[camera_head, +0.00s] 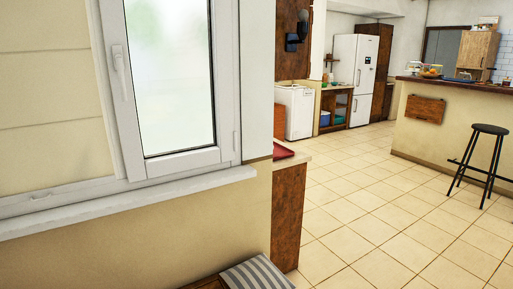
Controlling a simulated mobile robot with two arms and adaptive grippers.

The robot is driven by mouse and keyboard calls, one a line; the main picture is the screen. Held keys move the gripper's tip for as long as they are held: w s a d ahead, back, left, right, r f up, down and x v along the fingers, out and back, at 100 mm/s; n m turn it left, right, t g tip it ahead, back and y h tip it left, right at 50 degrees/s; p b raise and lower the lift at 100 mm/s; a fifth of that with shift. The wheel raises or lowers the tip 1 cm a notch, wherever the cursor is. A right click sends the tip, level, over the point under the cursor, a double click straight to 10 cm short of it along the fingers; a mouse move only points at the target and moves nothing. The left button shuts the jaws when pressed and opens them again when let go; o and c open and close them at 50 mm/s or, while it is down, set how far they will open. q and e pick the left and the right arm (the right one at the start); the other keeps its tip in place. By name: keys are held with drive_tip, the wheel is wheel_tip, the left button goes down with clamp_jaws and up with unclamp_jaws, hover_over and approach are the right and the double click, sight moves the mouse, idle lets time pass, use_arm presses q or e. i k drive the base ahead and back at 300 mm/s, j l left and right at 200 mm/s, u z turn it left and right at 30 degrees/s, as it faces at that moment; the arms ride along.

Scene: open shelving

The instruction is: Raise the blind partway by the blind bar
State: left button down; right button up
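A beige panel with horizontal fold lines (50,100), which looks like a lowered blind, covers the left part of the window. It reaches down close to the bottom of the white window frame (75,190). I cannot make out a separate blind bar along its lower edge. The top and left side of the panel are outside the picture. Beside it on the right is a white-framed window sash (175,85) with frosted-looking glass and a white handle (120,72). Neither of my grippers is in view.
A white sill (130,200) juts out below the window. A striped cushion (257,275) lies low at the bottom, near a brown cabinet (288,215). Open tiled floor (370,225) stretches right, with a black stool (482,160) by a counter (450,125).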

sight(37, 161)
drive_tip(key=u, duration=1.4)
